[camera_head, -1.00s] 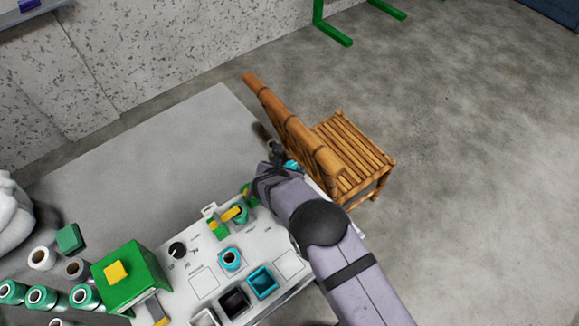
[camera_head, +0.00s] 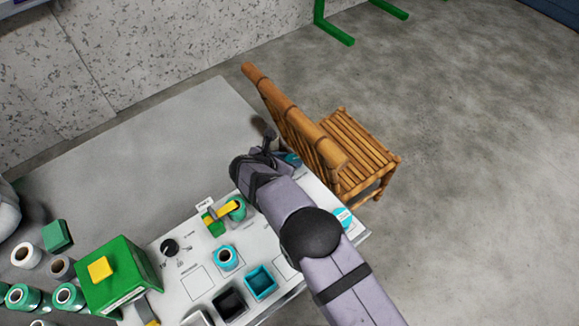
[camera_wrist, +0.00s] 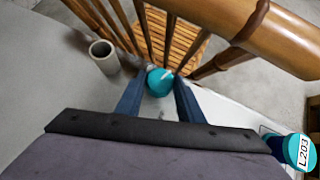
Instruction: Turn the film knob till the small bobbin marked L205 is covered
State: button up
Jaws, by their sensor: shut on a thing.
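My gripper (camera_wrist: 158,88) is shut on a teal round thing (camera_wrist: 160,82), held between its two blue fingers. I cannot tell whether this is the film knob. In the head view my gripper (camera_head: 270,148) is over the far right end of the white panel (camera_head: 330,236), beside the wooden chair. A teal bobbin marked L203 (camera_wrist: 300,152) shows at the lower right of the wrist view. A black pointer knob (camera_head: 170,247) sits on the left of the panel. I can read no L205 mark in either view.
The bamboo chair (camera_head: 357,160) stands close by, its back rail crossing near my gripper. A grey tube (camera_wrist: 104,55) stands left of my fingers. A teal bobbin (camera_head: 226,258), trays and a green box (camera_head: 125,265) are nearer. The grey tabletop behind the panel is mostly clear.

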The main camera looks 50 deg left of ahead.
jog(key=b, duration=0.1)
jog(key=m+b, duration=0.1)
jog(key=b, duration=0.1)
jog(key=shift+w+a+h, duration=0.2)
jog(key=shift+a+h, duration=0.05)
jog(key=shift+h, duration=0.15)
jog(key=shift+d+r+m+b, duration=0.1)
jog(key=shift+r+m+b, duration=0.15)
jog(key=shift+m+b, duration=0.25)
jog(key=o, duration=1.1)
jog(key=shift+s, duration=0.1)
jog(key=shift+c, duration=0.2)
jog(key=shift+f, duration=0.1)
jog(key=shift+s, duration=0.1)
jog(key=shift+s+r, duration=0.2)
jog(key=shift+s, duration=0.1)
jog(key=a+b+v, duration=0.1)
jog(key=v, duration=0.5)
jog(key=shift+s+d+r, duration=0.15)
jog(key=shift+d+r, duration=0.1)
jog(key=shift+d, duration=0.25)
